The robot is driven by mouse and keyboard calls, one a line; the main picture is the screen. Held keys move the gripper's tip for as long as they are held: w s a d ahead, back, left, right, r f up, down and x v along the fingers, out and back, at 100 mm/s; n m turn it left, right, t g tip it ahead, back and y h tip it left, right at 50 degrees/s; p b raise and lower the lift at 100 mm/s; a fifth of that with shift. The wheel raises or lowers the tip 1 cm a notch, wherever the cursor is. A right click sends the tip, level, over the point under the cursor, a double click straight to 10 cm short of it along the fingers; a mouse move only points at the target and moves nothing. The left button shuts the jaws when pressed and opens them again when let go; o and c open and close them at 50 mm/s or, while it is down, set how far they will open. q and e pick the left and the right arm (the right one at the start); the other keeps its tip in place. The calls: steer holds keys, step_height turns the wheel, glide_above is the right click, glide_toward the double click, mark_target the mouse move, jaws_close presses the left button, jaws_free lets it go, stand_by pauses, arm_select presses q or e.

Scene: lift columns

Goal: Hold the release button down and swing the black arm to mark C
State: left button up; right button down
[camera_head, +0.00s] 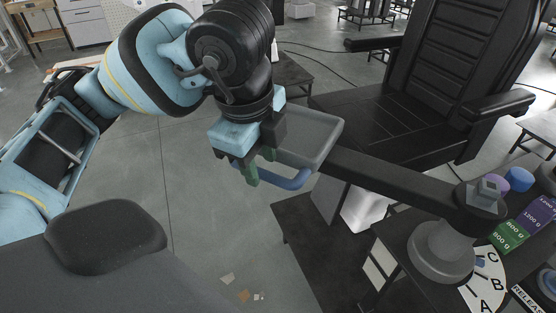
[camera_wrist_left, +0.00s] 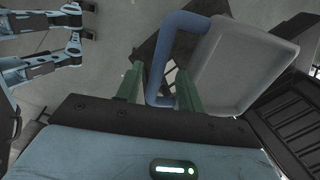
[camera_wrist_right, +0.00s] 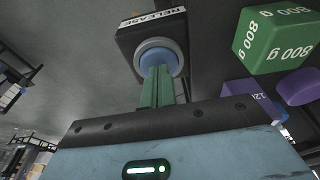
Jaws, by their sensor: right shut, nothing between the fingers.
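The black arm (camera_head: 400,185) runs from a grey post (camera_head: 440,248) to a grey tray (camera_head: 318,128) with a blue handle (camera_head: 290,182). A white dial (camera_head: 485,285) with A, B and C lies beside the post; which mark the arm reads is unclear. The blue release button (camera_wrist_right: 158,58) shows in the right wrist view. My right gripper (camera_wrist_right: 157,70) is shut and empty, its tips over the button; contact cannot be made out.
A green 800 g block (camera_wrist_right: 275,40) and a purple block (camera_wrist_right: 250,95) stand beside the release box (camera_wrist_right: 125,40). A black chair (camera_head: 390,110) stands behind the arm. Open floor (camera_head: 190,200) lies left of the tray.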

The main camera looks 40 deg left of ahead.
arm_select(q)
step_height(320, 180, up, 9)
stand_by(0.5)
steer(key=shift+r, duration=0.1)
